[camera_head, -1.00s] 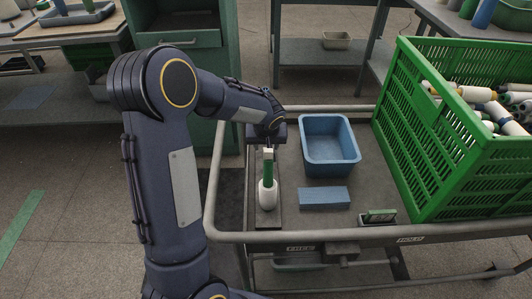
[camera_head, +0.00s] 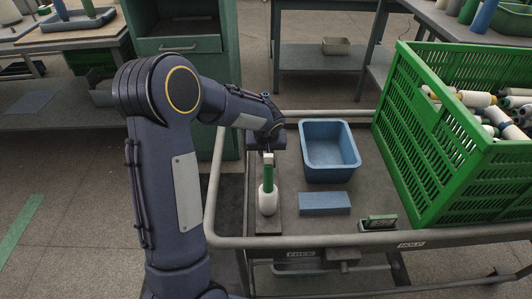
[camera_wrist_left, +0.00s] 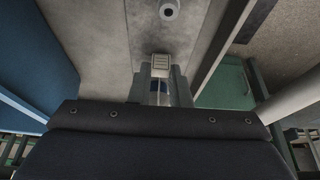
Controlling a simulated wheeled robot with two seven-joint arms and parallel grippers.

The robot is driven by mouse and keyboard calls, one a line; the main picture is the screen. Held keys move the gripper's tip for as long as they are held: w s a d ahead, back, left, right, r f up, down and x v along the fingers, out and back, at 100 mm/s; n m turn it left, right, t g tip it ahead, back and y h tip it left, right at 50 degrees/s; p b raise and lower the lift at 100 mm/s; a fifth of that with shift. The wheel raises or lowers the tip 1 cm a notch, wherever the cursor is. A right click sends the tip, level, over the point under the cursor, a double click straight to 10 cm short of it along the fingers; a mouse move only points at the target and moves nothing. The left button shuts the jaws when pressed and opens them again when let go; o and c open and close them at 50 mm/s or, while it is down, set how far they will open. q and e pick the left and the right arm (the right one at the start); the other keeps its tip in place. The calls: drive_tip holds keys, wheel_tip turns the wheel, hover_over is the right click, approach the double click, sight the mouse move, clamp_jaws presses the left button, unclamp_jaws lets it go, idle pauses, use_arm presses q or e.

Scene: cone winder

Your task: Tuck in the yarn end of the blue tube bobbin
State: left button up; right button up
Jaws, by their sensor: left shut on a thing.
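My left gripper (camera_head: 267,152) is over the left part of the cart top. A small light block (camera_wrist_left: 160,62) shows just beyond the blue piece. In the head view, a white-wound bobbin with a green tube (camera_head: 268,178) stands upright on a narrow grey plate (camera_head: 267,226), just in front of this gripper; I cannot tell whether they touch. No yarn end can be made out. My right gripper is out of view.
A blue tray (camera_head: 330,174) and a flat blue block (camera_head: 325,204) are right of the plate. A small green-and-grey device (camera_head: 379,222) lies near the front rail. A green crate (camera_head: 440,190) of bobbins stands at the right. The cart's rail (camera_head: 350,240) runs around the edge.

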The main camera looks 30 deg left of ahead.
use_arm(q)
wheel_tip(320, 180, up, 13)
drive_tip(key=p, duration=0.4)
drive_tip(key=shift+f+p, duration=0.15)
drive_tip(key=shift+p, duration=0.25)
